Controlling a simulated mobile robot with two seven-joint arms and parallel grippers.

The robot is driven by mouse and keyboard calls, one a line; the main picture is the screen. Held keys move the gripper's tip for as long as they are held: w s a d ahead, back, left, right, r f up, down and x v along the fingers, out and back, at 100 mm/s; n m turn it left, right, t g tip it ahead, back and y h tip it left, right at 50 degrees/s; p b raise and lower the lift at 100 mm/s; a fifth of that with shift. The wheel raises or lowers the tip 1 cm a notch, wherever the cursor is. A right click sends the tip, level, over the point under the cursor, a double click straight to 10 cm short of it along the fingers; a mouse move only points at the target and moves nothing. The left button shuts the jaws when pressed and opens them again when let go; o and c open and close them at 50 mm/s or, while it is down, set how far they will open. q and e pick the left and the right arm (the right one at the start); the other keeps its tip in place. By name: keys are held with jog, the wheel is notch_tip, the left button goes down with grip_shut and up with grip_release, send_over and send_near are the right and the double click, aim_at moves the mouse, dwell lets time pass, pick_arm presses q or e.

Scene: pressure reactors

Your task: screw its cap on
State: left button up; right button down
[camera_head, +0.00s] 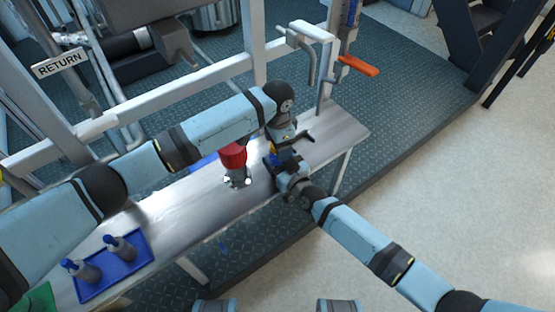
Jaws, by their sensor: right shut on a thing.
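My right gripper (279,160) comes in from the lower right and is shut on a small, partly hidden thing with a blue part (274,153), over the metal bench. Whether this is a bottle or only a cap I cannot tell. My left gripper (291,139) reaches down from above, close beside the right one. One dark finger sticks out to the right, and its jaws look apart, with nothing clearly between them.
The metal bench (190,210) runs diagonally below both arms. A red-topped metal fitting (233,158) stands on it, left of the grippers. A pipe frame (130,115) lies behind, with an orange handle (358,66) at the upper right. A green item (38,298) is at the lower left.

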pick_arm(q)
jog(key=shift+r, duration=2.3)
jog(key=shift+c, duration=0.3)
jog(key=n, duration=0.1)
jog(key=r+n, duration=0.1)
jog(key=n, duration=0.1)
jog(key=shift+d, duration=0.35)
jog(key=n, duration=0.2)
jog(key=r+n, duration=0.1)
jog(key=n, duration=0.1)
jog(key=shift+d+n, duration=0.1)
jog(key=shift+n, duration=0.2)
jog(key=n, duration=0.4)
jog(key=shift+r, duration=0.4)
jog(key=n, duration=0.3)
jog(key=a+n, duration=0.1)
jog(key=shift+r, duration=0.35)
